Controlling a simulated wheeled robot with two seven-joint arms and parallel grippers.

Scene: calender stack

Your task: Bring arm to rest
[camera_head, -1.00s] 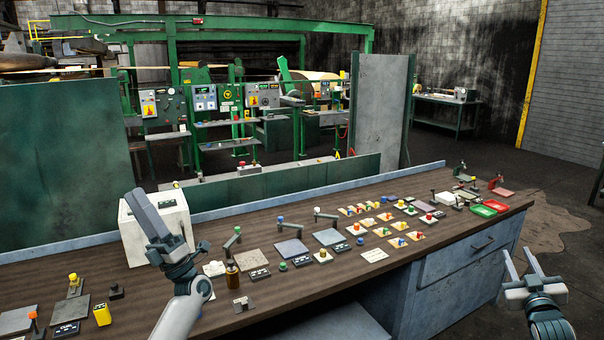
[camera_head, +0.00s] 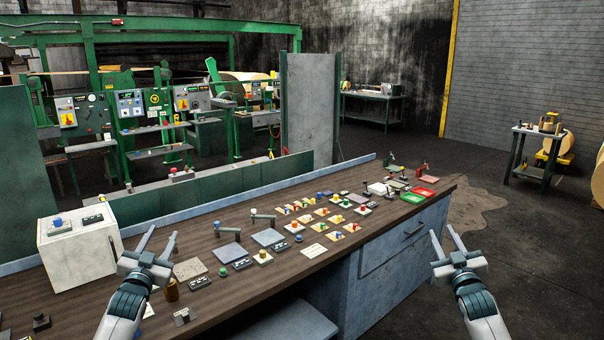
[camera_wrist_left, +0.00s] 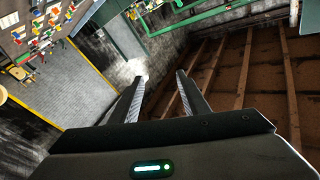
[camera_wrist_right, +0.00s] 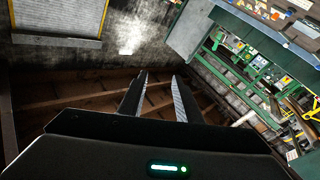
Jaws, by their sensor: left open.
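My left gripper (camera_head: 156,246) is open and empty in the head view, raised over the bench's left part, fingers pointing up. A white box with a blue button (camera_head: 78,248) stands just left of it. In the left wrist view, its two fingers (camera_wrist_left: 155,98) stand apart with nothing between them. My right gripper (camera_head: 447,240) is open and empty in the head view, to the right of the bench over the floor, fingers pointing up. In the right wrist view, its fingers (camera_wrist_right: 158,97) are apart with nothing between them.
The wooden bench (camera_head: 235,290) carries several buttons, levers and small plates. Red tray (camera_head: 425,191) and green tray (camera_head: 412,198) lie at its far right end. A low green wall (camera_head: 220,188) stands behind the bench. The floor at right is open before a small table (camera_head: 535,145).

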